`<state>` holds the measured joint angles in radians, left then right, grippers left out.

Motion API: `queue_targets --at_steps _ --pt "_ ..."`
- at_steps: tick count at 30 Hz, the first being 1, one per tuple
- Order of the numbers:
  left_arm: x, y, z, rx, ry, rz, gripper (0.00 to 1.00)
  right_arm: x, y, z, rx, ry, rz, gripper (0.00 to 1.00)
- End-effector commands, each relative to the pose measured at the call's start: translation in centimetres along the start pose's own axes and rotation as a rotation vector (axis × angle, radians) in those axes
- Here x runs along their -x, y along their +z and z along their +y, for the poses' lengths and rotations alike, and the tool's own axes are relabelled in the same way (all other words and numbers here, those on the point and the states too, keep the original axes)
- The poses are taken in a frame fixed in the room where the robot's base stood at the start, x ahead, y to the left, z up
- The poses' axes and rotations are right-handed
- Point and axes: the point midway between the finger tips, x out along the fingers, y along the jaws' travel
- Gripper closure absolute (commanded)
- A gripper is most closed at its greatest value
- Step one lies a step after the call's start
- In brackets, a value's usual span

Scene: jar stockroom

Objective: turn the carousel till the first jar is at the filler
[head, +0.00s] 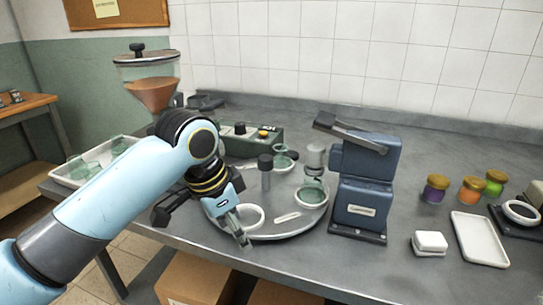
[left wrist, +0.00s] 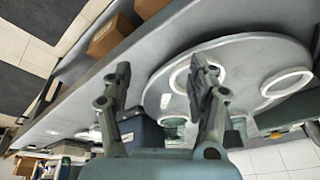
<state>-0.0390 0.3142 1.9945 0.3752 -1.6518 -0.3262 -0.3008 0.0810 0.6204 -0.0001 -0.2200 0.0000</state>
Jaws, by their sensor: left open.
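The carousel (head: 292,232) is a round grey plate with white rings around its edge; it also shows in the left wrist view (left wrist: 240,62). One green glass jar (head: 312,194) stands in a ring at its right, by the blue press. Another jar (head: 283,158) is at the back. A front ring (head: 250,216) looks empty. I cannot tell which jar is the first. The filler, a clear hopper (head: 152,90) with brown contents, stands behind my arm; its outlet is hidden. My left gripper (head: 243,240) is open and empty, pointing down at the carousel's front left edge. Its fingers (left wrist: 162,72) are apart.
A blue press (head: 365,190) stands right of the carousel. Colour-filled jars with lids (head: 470,189), a white tray (head: 480,240) and a white stack (head: 430,241) are further right. A tray of glass jars (head: 75,178) is at the left. A cardboard box (head: 195,280) is below the bench.

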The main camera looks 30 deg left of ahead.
Motion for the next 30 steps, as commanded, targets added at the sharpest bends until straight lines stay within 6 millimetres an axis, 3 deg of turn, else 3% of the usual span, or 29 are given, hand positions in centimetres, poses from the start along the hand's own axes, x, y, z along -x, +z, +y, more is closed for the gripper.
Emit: queue_targets --at_steps 8,13,18,23,30 --pt "2.8 -6.5 -7.2 -0.126 0.056 0.030 0.41 0.0 0.0 -0.1 -0.001 -0.001 -0.001 0.60" --pt "7.0 -10.9 -12.5 -0.204 0.105 0.080 0.41 0.1 0.0 -0.1 -0.001 -0.002 -0.001 0.60" --pt "9.9 -13.0 -15.1 -0.245 0.139 0.120 0.41 0.1 0.0 -0.2 -0.001 -0.002 0.000 0.60" --pt "9.1 -13.3 -15.1 -0.251 0.148 0.126 0.41 0.1 -0.1 -0.1 -0.001 -0.002 0.000 0.60" --pt "4.5 -13.8 -14.3 -0.251 0.147 0.124 0.41 0.3 -0.1 -0.1 -0.001 -0.002 0.000 0.60"
